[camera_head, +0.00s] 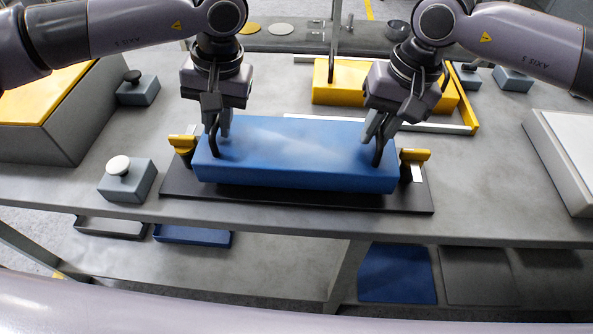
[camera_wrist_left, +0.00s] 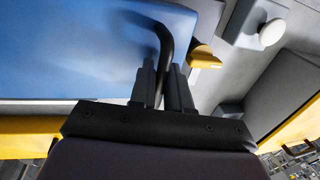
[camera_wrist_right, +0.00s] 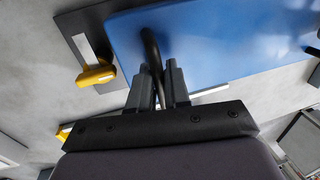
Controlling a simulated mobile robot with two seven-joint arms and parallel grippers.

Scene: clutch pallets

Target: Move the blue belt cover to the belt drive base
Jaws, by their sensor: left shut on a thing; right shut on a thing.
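The blue belt cover (camera_head: 295,160) is a long box with a black handle near each end. It sits level over the dark belt drive base (camera_head: 300,198) in the head view, between yellow clamps at its left (camera_head: 183,143) and right (camera_head: 415,155). My left gripper (camera_head: 219,128) is shut on the cover's left handle, also in the left wrist view (camera_wrist_left: 162,85). My right gripper (camera_head: 378,135) is shut on the right handle, also in the right wrist view (camera_wrist_right: 160,85). I cannot tell whether the cover touches the base; the cover hides most of it.
A white-knobbed grey block (camera_head: 125,180) stands left of the base, and a black-knobbed one (camera_head: 137,89) behind it. A yellow box (camera_head: 335,85) with a handle stands behind the cover. A grey case (camera_head: 565,155) is at the right. The table front is clear.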

